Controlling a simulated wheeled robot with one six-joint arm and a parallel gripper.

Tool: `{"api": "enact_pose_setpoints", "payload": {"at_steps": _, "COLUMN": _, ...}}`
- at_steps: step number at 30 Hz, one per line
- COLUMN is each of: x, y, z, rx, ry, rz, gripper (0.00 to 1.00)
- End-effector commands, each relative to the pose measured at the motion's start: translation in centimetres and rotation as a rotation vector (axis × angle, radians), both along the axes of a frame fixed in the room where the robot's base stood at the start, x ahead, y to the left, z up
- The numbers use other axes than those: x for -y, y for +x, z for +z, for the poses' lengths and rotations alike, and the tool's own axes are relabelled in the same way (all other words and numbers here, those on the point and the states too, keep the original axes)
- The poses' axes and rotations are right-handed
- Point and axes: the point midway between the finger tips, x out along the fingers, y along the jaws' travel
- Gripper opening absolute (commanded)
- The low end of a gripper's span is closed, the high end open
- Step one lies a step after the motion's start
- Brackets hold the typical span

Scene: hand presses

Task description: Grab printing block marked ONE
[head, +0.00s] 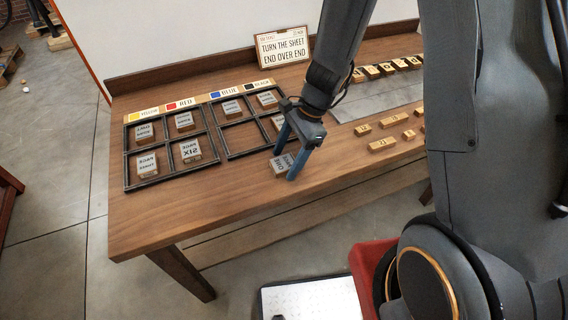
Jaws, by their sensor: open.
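A wooden printing block (279,168) with a grey face lies on the bare brown table (225,195), near its front edge and outside the frames. Its mirrored lettering seems to read ONE. My gripper (286,166) reaches down over it with two blue fingers. The fingers are open, one on the far side and one toward the near right of the block. They hide part of its face. I cannot tell whether either finger touches it.
Two black divided frames hold several similar blocks, including one marked SIX (191,151). Colour labels run behind them. A sign (283,47) reads TURN THE SHEET END OVER END. Small wooden pieces (382,144) lie to the right. Bare table lies left of the block.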

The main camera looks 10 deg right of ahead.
Motion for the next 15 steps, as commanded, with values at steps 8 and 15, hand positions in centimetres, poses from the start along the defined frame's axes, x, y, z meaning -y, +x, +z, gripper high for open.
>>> {"api": "enact_pose_setpoints", "payload": {"at_steps": 8, "x": 0.0, "y": -0.01, "z": -0.03, "rx": 0.0, "ry": 0.0, "rz": 0.0, "gripper": 0.54}}
{"api": "enact_pose_setpoints", "payload": {"at_steps": 15, "x": 0.01, "y": -0.02, "z": -0.01, "rx": 0.0, "ry": 0.0, "rz": 0.0, "gripper": 0.19}}
